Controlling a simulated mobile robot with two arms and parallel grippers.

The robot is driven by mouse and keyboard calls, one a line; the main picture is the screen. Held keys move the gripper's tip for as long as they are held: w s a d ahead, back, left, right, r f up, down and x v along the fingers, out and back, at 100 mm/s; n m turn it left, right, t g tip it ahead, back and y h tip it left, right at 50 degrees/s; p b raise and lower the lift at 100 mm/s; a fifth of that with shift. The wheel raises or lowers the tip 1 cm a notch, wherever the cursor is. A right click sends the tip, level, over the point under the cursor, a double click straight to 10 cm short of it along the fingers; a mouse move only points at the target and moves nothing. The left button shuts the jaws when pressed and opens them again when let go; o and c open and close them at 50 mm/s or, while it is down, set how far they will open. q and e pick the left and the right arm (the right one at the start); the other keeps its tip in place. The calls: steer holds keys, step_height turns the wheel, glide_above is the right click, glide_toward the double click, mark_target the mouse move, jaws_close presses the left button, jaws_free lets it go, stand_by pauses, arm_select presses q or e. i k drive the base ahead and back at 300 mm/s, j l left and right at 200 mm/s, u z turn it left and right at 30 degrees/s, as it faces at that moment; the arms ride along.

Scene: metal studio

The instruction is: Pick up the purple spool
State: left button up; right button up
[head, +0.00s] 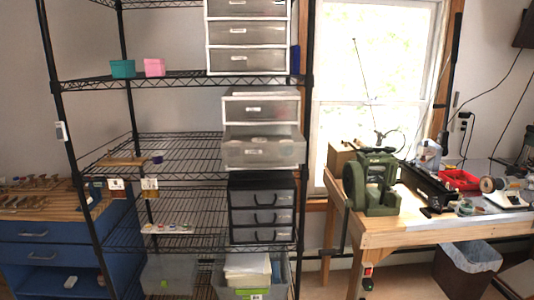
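A small dark purple-blue object (157,157) sits on the middle wire shelf at the left, at the right end of a light wooden piece. It may be the purple spool, but it is too small to tell. Neither of my grippers shows in the head view, so nothing is seen touching these objects.
A black wire shelving unit (180,78) holds teal (122,68) and pink (154,67) boxes and drawer units. The wooden workbench (385,236) holds a green machine (371,184) and a red tray (460,180). A blue cabinet (35,255) stands left.

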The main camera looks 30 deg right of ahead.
mark_target(158, 159)
steer(key=i+z, duration=0.1)
steer(key=i, duration=0.4)
steer(key=i+j+z, duration=0.1)
steer(key=i, duration=0.4)
steer(key=i+j+z, duration=0.1)
steer(key=i+j, duration=0.15)
steer(key=i, duration=0.25)
steer(key=i+j, duration=0.2)
steer(key=i, duration=0.3)
steer(key=i+j+z, duration=0.15)
steer(key=i, duration=0.35)
steer(key=i+j+z, duration=0.1)
steer(key=i+j, duration=0.2)
steer(key=i, duration=0.2)
